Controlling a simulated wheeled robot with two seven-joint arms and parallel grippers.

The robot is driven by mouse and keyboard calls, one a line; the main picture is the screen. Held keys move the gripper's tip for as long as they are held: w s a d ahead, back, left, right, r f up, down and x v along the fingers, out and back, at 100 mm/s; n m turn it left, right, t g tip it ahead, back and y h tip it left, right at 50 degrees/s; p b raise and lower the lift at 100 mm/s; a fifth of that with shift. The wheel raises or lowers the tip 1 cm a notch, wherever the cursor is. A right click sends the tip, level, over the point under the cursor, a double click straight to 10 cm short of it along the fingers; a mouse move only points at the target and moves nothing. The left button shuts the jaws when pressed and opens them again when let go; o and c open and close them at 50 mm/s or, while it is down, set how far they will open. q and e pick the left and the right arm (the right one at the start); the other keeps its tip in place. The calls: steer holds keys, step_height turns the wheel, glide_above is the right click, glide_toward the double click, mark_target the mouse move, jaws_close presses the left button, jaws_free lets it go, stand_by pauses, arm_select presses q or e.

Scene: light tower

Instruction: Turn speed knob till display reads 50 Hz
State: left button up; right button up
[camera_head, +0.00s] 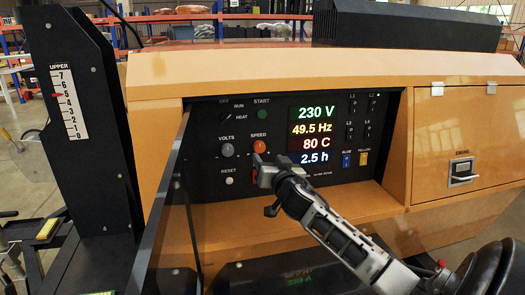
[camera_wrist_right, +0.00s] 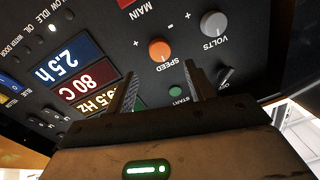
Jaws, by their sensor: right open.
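The orange speed knob (camera_head: 259,146) sits on the black control panel, right of the grey volts knob (camera_head: 227,150). The display (camera_head: 312,134) reads 230 V, 49.5 Hz, 80 C and 2.5 h. My right gripper (camera_head: 260,168) is just below the speed knob in the head view. In the right wrist view the speed knob (camera_wrist_right: 160,49) shows beyond and between the two fingers of the right gripper (camera_wrist_right: 160,82), which are apart with nothing between their tips. The volts knob (camera_wrist_right: 214,24) is beside the right finger. My left gripper is not in view.
The panel is recessed in an orange housing (camera_head: 255,70), with an open glass door (camera_head: 160,215) at its left. A green start button (camera_head: 262,114) is above the speed knob, and a white reset button (camera_head: 229,181) is lower left. Blue and yellow switches (camera_head: 355,160) are right of the display.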

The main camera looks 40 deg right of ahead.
mark_target(260, 148)
steer(key=x, duration=0.6)
steer(key=shift+w+d, duration=0.1)
steer(key=shift+w, duration=0.1)
